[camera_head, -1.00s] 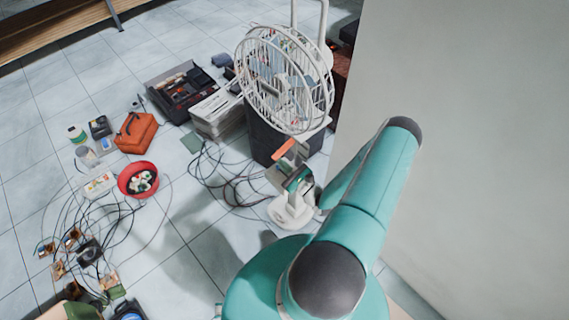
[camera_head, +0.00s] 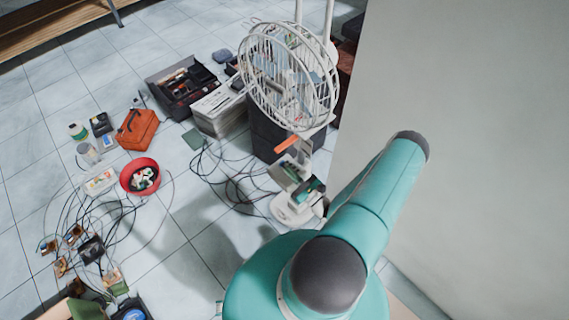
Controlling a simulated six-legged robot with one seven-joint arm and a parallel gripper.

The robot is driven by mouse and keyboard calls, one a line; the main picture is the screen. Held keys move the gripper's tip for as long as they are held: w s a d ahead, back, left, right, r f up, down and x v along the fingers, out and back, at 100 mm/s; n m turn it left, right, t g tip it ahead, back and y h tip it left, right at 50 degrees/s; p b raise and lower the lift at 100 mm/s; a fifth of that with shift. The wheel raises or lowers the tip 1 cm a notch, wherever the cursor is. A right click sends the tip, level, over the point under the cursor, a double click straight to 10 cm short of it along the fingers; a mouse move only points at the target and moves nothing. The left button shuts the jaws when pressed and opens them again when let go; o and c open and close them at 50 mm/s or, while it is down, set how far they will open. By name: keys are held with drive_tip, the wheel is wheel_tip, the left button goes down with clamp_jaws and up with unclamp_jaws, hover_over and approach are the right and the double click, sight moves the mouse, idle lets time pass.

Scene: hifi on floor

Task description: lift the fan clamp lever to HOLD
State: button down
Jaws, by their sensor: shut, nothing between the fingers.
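The white fan (camera_head: 288,75) with a round wire cage stands at the upper middle, in front of a dark box. A short orange bar (camera_head: 286,143), which looks like the clamp lever, sticks out just below the cage. Its exact angle and any HOLD mark are too small to read. My gripper (camera_head: 297,172) seems to be among the small white, grey and green parts just below the orange bar. It is shut and holds nothing that I can see. My teal arm hides part of this area, and I cannot tell whether the gripper touches the lever.
A pale wall (camera_head: 460,150) closes off the right side. Loose black cables (camera_head: 232,180) lie left of the fan. A red bowl (camera_head: 140,176), an orange bag (camera_head: 137,129), an open toolbox (camera_head: 180,86) and a paper stack (camera_head: 218,108) stand further left. Bare tile lies at lower middle.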

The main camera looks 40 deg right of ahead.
drive_tip(key=v, duration=0.6)
drive_tip(key=shift+a+r, duration=0.1)
drive_tip(key=shift+a, duration=0.05)
idle(0.3)
